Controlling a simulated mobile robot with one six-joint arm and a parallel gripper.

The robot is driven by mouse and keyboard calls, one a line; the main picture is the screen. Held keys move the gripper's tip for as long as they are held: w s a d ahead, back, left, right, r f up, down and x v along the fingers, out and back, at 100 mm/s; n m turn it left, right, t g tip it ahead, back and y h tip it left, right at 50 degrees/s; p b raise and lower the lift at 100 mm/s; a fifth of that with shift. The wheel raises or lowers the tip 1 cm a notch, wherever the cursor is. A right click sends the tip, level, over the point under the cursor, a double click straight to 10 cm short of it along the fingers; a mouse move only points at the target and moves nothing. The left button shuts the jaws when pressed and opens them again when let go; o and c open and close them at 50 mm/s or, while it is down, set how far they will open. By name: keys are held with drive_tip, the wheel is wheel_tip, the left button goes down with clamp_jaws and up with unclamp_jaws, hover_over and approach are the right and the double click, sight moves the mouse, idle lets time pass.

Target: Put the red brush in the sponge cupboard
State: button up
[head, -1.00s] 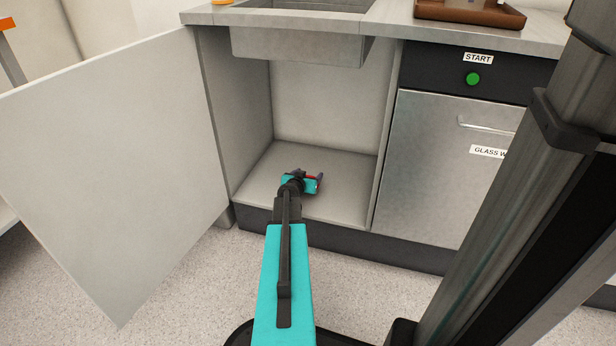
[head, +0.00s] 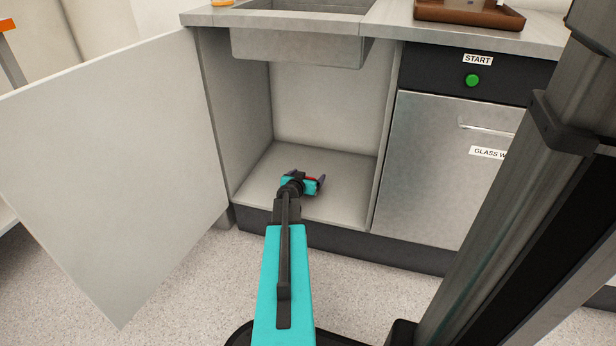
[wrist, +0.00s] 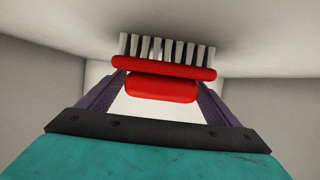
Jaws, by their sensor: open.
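My gripper (wrist: 162,88) is open, with a purple finger on each side of the brush's red grip. The sponge cupboard (head: 335,165) under the sink stands open, and my gripper is inside it, low over the floor near the front.
The open cupboard door (head: 110,170) swings out on the left. A sink (head: 295,45) hangs into the cupboard's top. On the right are a START panel with a green button (head: 472,80) and a closed steel door (head: 440,160). The cupboard floor behind my gripper is clear.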

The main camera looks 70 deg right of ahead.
drive_tip(key=shift+p+v, duration=0.65)
drive_tip(key=shift+v, duration=5.15)
drive_tip(key=shift+w+a+p, duration=0.35)
drive_tip(key=shift+w+p, duration=0.1)
drive_tip(key=w+a+f+n+y+p, duration=0.15)
drive_tip(key=w+a+p, duration=0.25)
drive_tip(key=a+p, duration=0.5)
drive_tip(key=w+a+n+g+y+p, duration=0.1)
drive_tip(key=w+a+n+y+p, duration=0.25)
drive_tip(key=a, duration=0.85)
drive_tip(key=w+a+n+y+p, duration=0.2)
drive_tip(key=w+a+p, duration=0.4)
drive_tip(key=a, duration=0.5)
drive_tip(key=s+a+r+n+g+y+p, duration=0.1)
drive_tip(key=a+p, duration=0.5)
drive_tip(key=a, duration=0.6)
drive_tip(key=s+a+r+n+g+y+p, duration=0.2)
drive_tip(key=s+a+n+p, duration=0.4)
drive_tip(key=a, duration=0.6)
drive_tip(key=s+a+r+n+g+y+p, duration=0.2)
drive_tip(key=s+a+r+p, duration=0.3)
drive_tip(key=a, duration=0.7)
drive_tip(key=shift+s+a+r+n+y+p, duration=0.3)
drive_tip(key=shift+s+n+y+p, duration=0.4)
drive_tip(key=shift+s+p, duration=0.6)
